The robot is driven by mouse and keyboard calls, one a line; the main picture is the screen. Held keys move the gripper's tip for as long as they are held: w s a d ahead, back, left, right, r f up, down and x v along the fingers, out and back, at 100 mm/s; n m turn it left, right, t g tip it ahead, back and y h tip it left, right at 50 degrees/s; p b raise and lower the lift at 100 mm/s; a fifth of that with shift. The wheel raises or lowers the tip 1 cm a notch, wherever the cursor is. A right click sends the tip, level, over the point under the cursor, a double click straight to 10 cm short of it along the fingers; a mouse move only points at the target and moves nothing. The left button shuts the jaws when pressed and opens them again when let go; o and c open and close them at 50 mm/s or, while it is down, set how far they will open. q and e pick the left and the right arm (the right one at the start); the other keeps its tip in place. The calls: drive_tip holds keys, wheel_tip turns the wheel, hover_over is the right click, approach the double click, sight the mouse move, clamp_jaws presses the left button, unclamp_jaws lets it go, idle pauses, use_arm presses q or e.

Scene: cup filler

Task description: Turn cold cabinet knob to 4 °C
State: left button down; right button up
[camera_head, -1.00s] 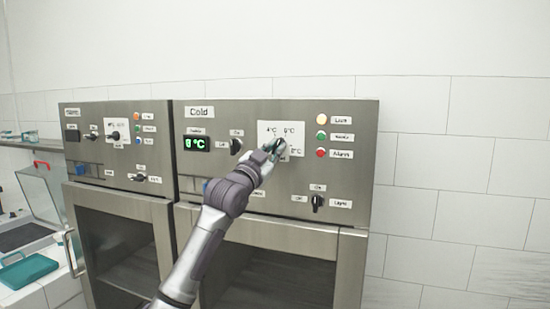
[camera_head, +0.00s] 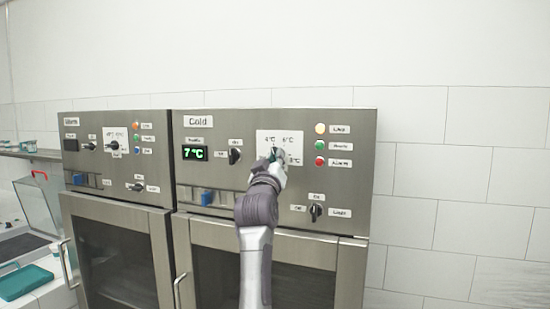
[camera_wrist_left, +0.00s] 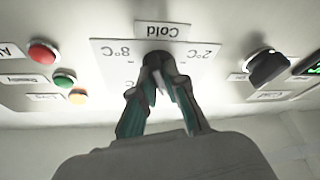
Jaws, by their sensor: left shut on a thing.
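The cold cabinet (camera_head: 220,125) stands at the centre, labelled "Cold". Its green display (camera_head: 194,153) reads 7 °C. The white temperature dial plate (camera_head: 293,137) has several °C marks around its knob. In the left wrist view the dark knob (camera_wrist_left: 157,59) sits on that plate, between the 8 °C and 2 °C marks. My left gripper (camera_head: 276,156) is at the dial, and its fingers in the left wrist view (camera_wrist_left: 158,83) are shut on the knob. The fingers and wrist hide much of the knob, so its pointer is hard to read. My right gripper is not in view.
Lamps (camera_head: 320,145) sit right of the dial. A black switch (camera_head: 235,156) is left of it and another black knob (camera_head: 316,212) is at lower right. The warm cabinet (camera_head: 95,120) adjoins on the left. Cabinet door handles (camera_head: 179,290) stick out below.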

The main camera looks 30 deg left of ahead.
use_arm(q)
drive_tip(key=shift+w+f+n+g+y, duration=0.1)
drive_tip(key=shift+n+g+y, duration=0.2)
drive_tip(key=shift+n, duration=0.5)
drive_tip(key=c, duration=1.2)
unclamp_jaws()
drive_tip(key=v, duration=1.2)
